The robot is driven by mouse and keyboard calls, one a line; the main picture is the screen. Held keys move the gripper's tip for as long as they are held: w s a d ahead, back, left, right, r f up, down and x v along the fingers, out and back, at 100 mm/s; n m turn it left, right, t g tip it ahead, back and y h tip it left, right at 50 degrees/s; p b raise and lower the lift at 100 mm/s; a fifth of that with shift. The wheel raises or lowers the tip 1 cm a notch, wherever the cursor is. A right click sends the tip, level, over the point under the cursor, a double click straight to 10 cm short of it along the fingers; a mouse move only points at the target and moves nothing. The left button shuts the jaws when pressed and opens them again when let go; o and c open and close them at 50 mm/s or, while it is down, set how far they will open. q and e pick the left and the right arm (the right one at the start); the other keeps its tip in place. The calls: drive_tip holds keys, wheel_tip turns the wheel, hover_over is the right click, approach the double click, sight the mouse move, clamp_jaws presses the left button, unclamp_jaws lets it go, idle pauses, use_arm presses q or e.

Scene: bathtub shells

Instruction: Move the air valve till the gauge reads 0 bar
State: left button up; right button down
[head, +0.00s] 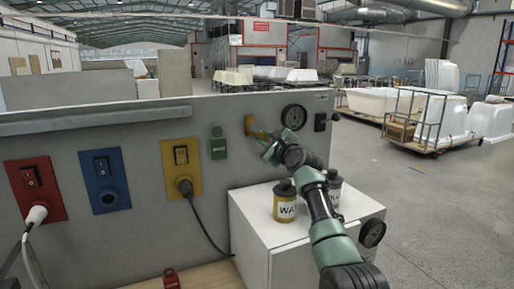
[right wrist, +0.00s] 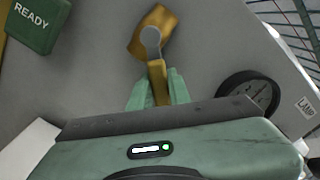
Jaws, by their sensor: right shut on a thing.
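The yellow air valve (head: 249,123) is on the grey panel, left of a round black-rimmed gauge (head: 294,117). The gauge's needle is too small to read. My right gripper (head: 267,142) reaches the valve from the lower right. In the right wrist view, its green fingers (right wrist: 157,90) are shut on the valve's yellow handle (right wrist: 157,72), below a grey round pivot. The gauge (right wrist: 247,92) shows there only at a steep angle, its face not readable. My left gripper is out of view.
A green READY block (head: 218,144) is left of the valve; a black switch (head: 320,121) is right of the gauge. Red, blue and yellow socket plates (head: 104,175) line the panel's left.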

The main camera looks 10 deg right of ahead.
drive_tip(key=shift+n, duration=0.3)
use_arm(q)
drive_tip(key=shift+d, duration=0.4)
use_arm(e)
drive_tip(key=shift+r, duration=0.1)
drive_tip(key=c, duration=1.3)
unclamp_jaws()
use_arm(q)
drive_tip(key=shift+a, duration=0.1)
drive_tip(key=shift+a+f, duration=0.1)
use_arm(e)
drive_tip(key=shift+s+d, duration=0.1)
drive_tip(key=shift+s, duration=0.35)
use_arm(q)
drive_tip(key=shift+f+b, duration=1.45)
drive_tip(key=shift+b, duration=0.05)
use_arm(e)
drive_tip(key=shift+s+d, duration=0.25)
drive_tip(key=shift+s, duration=0.85)
drive_tip(key=shift+s+d, duration=0.2)
drive_tip(key=shift+s, duration=0.95)
drive_tip(key=shift+s+d, duration=0.25)
drive_tip(key=shift+s, duration=0.85)
